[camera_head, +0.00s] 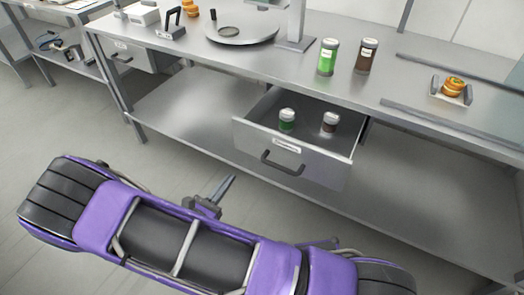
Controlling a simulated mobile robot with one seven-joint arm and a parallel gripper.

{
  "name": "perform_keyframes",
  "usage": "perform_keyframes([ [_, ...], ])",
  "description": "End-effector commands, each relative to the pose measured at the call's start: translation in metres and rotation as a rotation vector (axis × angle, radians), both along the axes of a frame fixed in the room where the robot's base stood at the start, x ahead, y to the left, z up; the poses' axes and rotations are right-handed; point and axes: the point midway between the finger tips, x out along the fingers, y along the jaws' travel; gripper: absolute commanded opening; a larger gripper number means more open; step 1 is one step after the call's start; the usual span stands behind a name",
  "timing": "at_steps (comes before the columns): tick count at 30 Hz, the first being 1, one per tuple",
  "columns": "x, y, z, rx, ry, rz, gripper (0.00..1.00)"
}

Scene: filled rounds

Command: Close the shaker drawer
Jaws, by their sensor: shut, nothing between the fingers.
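The shaker drawer (250,147) is a grey metal drawer under the worktop, pulled out toward me. It has a dark handle (282,164) and a small white label on its front. Part of my purple arm (185,242) fills the lower left.
On the steel worktop (290,72) stand a green shaker (327,57) and a brown shaker (365,56). A round plate device (241,28) is further left, and a small tray with a burger (453,86) is at right. A shut drawer (122,55) is at left. The floor before the table is clear.

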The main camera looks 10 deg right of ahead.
Motion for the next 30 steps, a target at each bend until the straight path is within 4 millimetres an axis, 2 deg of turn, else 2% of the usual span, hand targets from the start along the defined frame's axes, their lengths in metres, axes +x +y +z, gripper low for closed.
perform_keyframes([
  [2,-0.005,-0.006,-0.004,-0.022,0.005,-0.002,0.00],
  [5,0.001,-0.011,-0.004,-0.026,0.005,-0.003,0.00],
  [21,0.086,-0.072,-0.004,-0.021,0.005,-0.003,0.00],
  [30,0.106,-0.086,-0.004,-0.022,0.006,-0.001,0.00],
])
